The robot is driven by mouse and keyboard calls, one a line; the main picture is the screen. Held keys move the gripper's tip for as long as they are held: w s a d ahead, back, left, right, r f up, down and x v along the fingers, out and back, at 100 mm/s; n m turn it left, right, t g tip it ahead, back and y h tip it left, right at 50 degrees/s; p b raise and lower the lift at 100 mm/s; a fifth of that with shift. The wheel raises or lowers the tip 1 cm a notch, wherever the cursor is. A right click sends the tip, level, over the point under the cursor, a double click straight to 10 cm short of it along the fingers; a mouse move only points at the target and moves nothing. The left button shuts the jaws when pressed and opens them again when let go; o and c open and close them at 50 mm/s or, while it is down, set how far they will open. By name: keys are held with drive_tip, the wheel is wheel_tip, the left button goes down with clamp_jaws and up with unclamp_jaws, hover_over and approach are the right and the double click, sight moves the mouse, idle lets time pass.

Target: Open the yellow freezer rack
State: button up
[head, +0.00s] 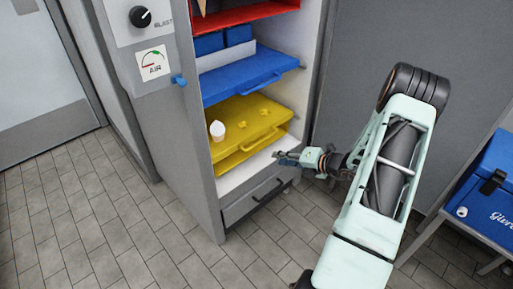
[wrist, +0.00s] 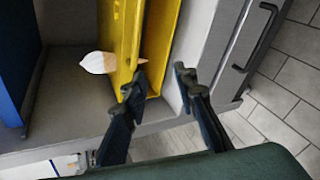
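The yellow freezer rack (head: 245,118) sits on the lower level of the open freezer cabinet, under a blue rack. In the wrist view the yellow rack (wrist: 122,30) stands sideways, with its front lip between or just behind my fingertips. A cone with a white top (head: 217,130) sits at the rack's left side; its white top (wrist: 97,63) and tan tip show in the wrist view. My gripper (head: 281,158) is at the rack's lower front right. In the wrist view my gripper (wrist: 160,82) has its two fingers apart. Whether a finger touches the rack I cannot tell.
The blue rack (head: 240,76) is above, with a red shelf (head: 245,15) higher. A grey drawer with a dark handle (head: 268,191) is below. A blue box (head: 490,185) stands on a table at right. The tiled floor in front is clear.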

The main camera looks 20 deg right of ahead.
sight(259, 142)
drive_tip(key=w+a+m+t+b, duration=0.1)
drive_tip(key=w+m, duration=0.1)
drive_tip(key=w, duration=0.2)
drive_tip(key=w+a+f+m+t+b, duration=0.1)
drive_tip(key=w+m, duration=0.1)
drive_tip(key=w, duration=0.3)
drive_tip(key=w+a+f+m+t+b, duration=0.1)
drive_tip(key=w+b, duration=0.1)
drive_tip(key=w, duration=0.2)
drive_tip(key=shift+w+a+m, duration=0.25)
drive_tip(key=shift+a+m, duration=0.15)
drive_tip(key=shift+c, duration=0.3)
clamp_jaws()
